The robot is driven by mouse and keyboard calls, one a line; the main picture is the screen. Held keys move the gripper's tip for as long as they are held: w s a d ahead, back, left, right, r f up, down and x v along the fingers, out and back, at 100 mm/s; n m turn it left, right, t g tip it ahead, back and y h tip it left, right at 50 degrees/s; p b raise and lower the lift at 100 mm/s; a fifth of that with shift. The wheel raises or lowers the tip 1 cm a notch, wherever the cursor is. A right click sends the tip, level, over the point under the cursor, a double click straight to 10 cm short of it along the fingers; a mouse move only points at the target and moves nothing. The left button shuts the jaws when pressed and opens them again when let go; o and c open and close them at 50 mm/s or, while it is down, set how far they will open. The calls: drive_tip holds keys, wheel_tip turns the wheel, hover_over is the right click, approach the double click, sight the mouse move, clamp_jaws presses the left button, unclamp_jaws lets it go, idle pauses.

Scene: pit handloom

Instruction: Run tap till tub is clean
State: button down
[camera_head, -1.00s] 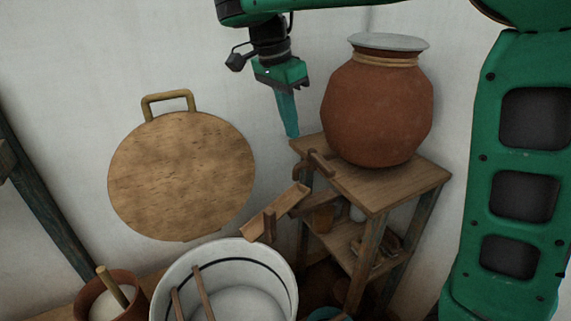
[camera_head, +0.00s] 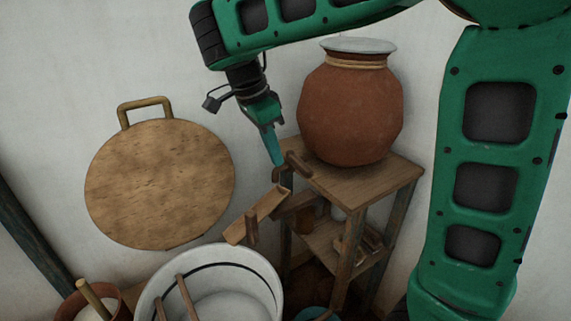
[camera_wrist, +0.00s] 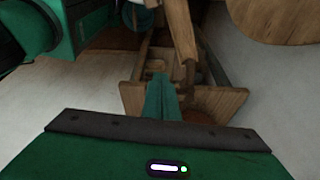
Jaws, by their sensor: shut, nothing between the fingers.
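The white tub (camera_head: 262,274) with a dark line round its inside stands at the bottom, partly cut off; two wooden sticks lean across it. The brown wooden tap (camera_head: 298,164) is at the left corner of the stand, below the clay pot (camera_head: 350,112). A sloping wooden trough (camera_head: 258,216) runs from under the tap down towards the tub. My gripper (camera_head: 275,158) is shut and empty, its tips pointing down just left of the tap; whether they touch it I cannot tell. In the wrist view the green fingers (camera_wrist: 163,98) show above wooden parts. No water is visible.
The wooden stand (camera_head: 380,182) carries the pot and has a lower shelf with small items. A round wooden board (camera_head: 160,185) is against the wall at left. A brown pot (camera_head: 68,310) with a stick stands at bottom left.

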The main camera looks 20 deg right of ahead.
sight(293, 162)
drive_tip(key=shift+w+d+f, duration=0.15)
drive_tip(key=shift+d+f, duration=0.9)
drive_tip(key=shift+d, duration=0.2)
drive_tip(key=shift+w+d+f, duration=0.1)
drive_tip(key=shift+d+f, duration=0.9)
drive_tip(key=shift+d, duration=0.2)
